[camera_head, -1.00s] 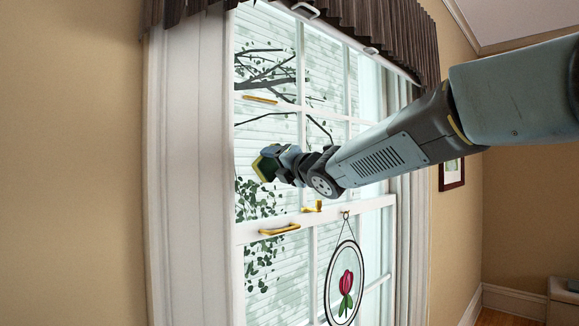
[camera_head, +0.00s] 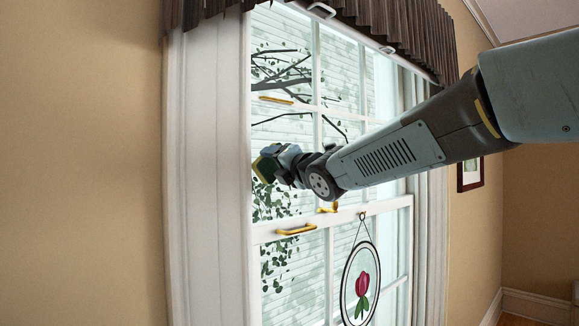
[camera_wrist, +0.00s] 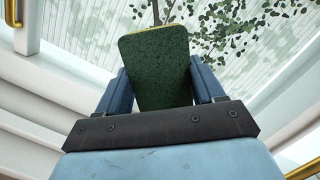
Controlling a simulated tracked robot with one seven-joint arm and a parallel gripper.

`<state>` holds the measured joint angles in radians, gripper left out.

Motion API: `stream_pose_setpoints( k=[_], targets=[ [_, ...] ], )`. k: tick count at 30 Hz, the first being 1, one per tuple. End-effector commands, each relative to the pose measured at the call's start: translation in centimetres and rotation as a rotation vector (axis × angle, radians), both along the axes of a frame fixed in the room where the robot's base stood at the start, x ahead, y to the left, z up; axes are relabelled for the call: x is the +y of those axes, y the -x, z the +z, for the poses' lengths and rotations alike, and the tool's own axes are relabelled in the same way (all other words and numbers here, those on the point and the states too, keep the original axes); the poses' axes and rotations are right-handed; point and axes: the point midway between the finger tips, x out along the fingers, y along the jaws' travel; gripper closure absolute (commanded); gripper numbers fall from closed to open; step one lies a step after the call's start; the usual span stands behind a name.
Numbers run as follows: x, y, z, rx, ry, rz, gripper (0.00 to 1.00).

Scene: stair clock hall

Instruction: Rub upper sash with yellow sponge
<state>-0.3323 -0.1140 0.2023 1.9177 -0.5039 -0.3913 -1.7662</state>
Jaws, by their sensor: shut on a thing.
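The yellow sponge (camera_head: 262,165) has a dark green scouring face and a thin yellow edge. My gripper (camera_head: 276,163) is shut on it. In the wrist view the sponge (camera_wrist: 160,68) sits between the two blue fingers of my gripper (camera_wrist: 160,92), its green face toward the camera. The upper sash (camera_head: 316,75) is the white-framed, paned top half of the window. The sponge is in front of its lower left pane, near the left stile. I cannot tell whether it touches the glass.
A brass latch (camera_head: 328,209) and a brass handle (camera_head: 296,229) are on the meeting rail below my gripper. Another brass handle (camera_head: 276,100) is above. A tulip suncatcher (camera_head: 361,285) hangs lower right. A dark pleated valance (camera_head: 365,22) covers the top.

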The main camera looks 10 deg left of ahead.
Motion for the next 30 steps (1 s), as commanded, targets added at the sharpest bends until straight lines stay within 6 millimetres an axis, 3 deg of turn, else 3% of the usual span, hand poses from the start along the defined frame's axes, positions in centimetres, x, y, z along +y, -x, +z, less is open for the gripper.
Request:
stream_pose_setpoints(
  k=[15, 30],
  targets=[
    [-0.1, -0.1, 2.1, 0.001, -0.001, 0.000, 0.57],
    [-2.2, -2.8, 2.0, 0.001, 0.000, -0.002, 0.57]
  ],
)
